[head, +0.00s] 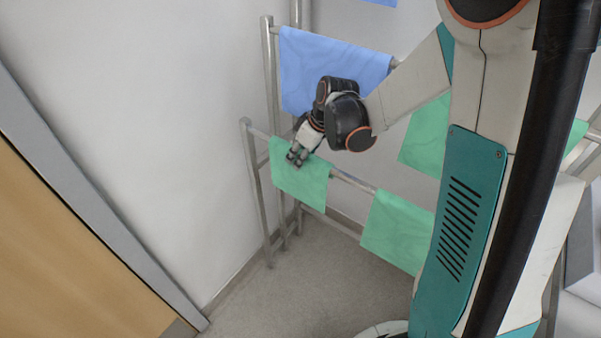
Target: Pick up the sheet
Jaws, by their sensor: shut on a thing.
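A green sheet (299,186) hangs over the front rail of a metal rack, near its left end. My gripper (297,156) is at the upper part of this sheet, shut on it. The fingers are small in the view and cover a little of the cloth near the rail. The sheet still hangs down flat below my gripper.
A blue sheet (318,70) hangs on the higher rear rail behind my wrist. Another green sheet (397,231) hangs to the right on the front rail (352,181). A green cloth (425,140) hangs farther back. A wall is left; grey floor (290,290) below is clear.

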